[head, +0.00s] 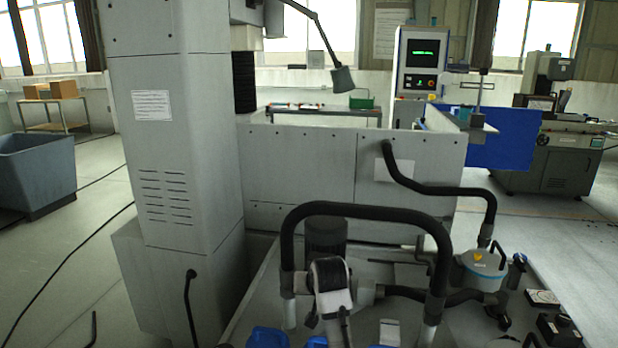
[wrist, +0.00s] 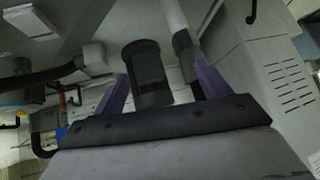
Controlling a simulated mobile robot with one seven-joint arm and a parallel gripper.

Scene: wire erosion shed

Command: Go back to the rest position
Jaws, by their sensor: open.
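My gripper (wrist: 161,75) shows in the wrist view as two purple fingers set wide apart on a dark bar. It is open. A dark cylinder (wrist: 148,70) shows between and beyond the fingers, with gaps on both sides; I see no grip on it. A similar dark cylinder (head: 325,234) stands behind the black hoop in the head view. I cannot make out the gripper fingers in the head view.
A black hoop handle (head: 368,211) on white posts rises close in front. A grey-white canister (head: 478,270) with a black hose stands at the right. A tall machine column (head: 165,170) stands left. Open floor (head: 70,262) lies at the far left, beside a grey bin (head: 35,172).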

